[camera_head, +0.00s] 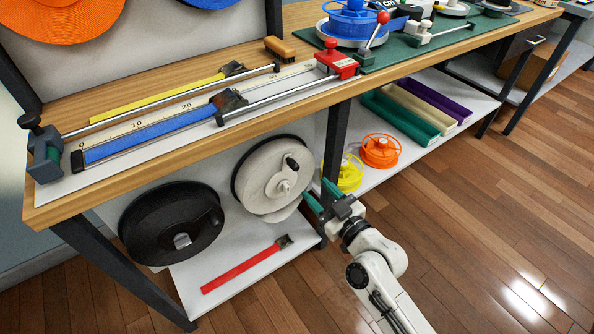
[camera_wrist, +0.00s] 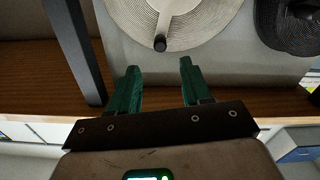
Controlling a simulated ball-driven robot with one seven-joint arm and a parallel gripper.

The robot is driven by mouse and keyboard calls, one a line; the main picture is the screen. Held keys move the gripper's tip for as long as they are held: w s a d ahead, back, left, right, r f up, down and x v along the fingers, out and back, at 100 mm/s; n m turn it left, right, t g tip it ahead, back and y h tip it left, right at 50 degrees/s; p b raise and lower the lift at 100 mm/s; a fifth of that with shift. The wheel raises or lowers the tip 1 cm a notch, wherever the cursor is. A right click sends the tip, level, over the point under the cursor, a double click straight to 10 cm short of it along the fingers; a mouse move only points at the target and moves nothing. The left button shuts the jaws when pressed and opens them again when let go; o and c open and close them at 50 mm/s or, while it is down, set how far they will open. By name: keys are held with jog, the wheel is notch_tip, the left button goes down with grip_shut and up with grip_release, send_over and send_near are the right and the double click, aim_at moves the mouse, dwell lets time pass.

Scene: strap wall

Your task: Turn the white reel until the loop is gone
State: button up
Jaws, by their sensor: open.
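The white reel (camera_head: 265,182) hangs upright under the bench, left of a dark leg. It has a centre hub and a dark crank knob (camera_head: 292,163). A pale curved band (camera_head: 284,213) shows at its lower edge; I cannot tell for sure that it is the loop. In the wrist view the white reel (camera_wrist: 205,22) is at the top, with its knob (camera_wrist: 160,43) just beyond and between my fingertips. My gripper (camera_head: 321,195) is open and empty, right of the reel. In the wrist view its green fingers (camera_wrist: 159,66) are apart, not touching the knob.
A black reel (camera_head: 172,222) hangs left of the white one. A red strap (camera_head: 243,265) lies on the lower shelf (camera_head: 200,270). The dark bench leg (camera_head: 336,140) stands close to my gripper. Yellow (camera_head: 350,173) and orange (camera_head: 380,150) spools sit to the right.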

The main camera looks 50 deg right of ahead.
aim_at(297, 166)
jog(key=x, duration=0.9)
jog(key=shift+w+d+p, duration=0.15)
jog(key=shift+w+p, duration=0.15)
jog(key=shift+w, duration=0.1)
jog(key=shift+c, duration=0.5)
grip_shut()
